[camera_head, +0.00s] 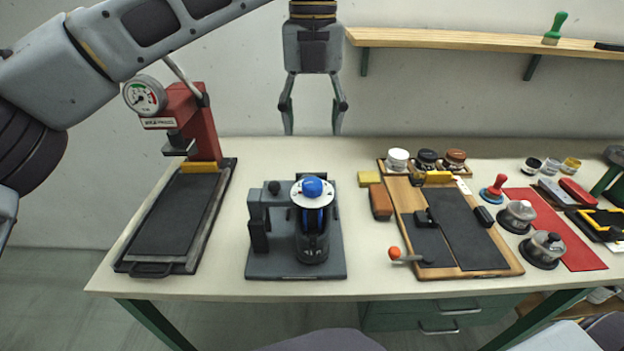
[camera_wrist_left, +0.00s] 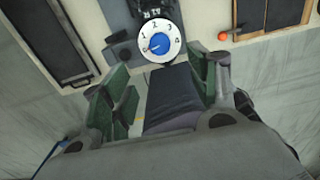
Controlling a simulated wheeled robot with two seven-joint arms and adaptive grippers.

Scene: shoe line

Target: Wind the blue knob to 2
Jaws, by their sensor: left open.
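The blue knob (camera_head: 312,187) sits on a white dial (camera_head: 297,193) on top of an upright dark cylinder, part of a device on a grey base plate (camera_head: 268,265). In the left wrist view, the knob (camera_wrist_left: 157,45) is at the centre of the numbered dial (camera_wrist_left: 167,29). A light mark on the knob seems to face the picture's left, but its exact number is too small to read. My left gripper (camera_head: 313,118) is open and empty, pointing down with its fingertips apart above and behind the knob in the head view. My right gripper is not in view.
A red press (camera_head: 199,125) with a gauge stands at the left, behind a dark tray (camera_head: 152,267). A wooden board (camera_head: 507,262) with black pads and jars lies right of the device. A shelf (camera_head: 450,40) is on the back wall. Table around the device is clear.

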